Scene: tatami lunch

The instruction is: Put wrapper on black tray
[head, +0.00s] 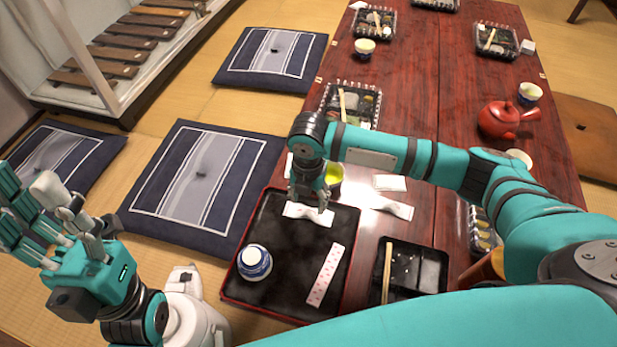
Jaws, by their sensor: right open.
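The black tray (290,262) with a dark red rim lies on the near left part of the table. A white wrapper (297,211), pinched at its middle, lies at the tray's far side. My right gripper (312,205) is open, pointing down directly over this wrapper and partly hiding it; I cannot tell whether they touch. A long white wrapper with pink marks (325,275) lies on the tray's right part. Another white wrapper (390,206) lies on the bare table right of the tray. My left gripper (50,222) is open and empty at far left, away from the table.
A cup of green tea (333,177) stands just behind my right gripper. A black box (415,268) with chopsticks sits right of the tray. A red teapot (498,120) stands farther back. Cushions (200,178) lie left.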

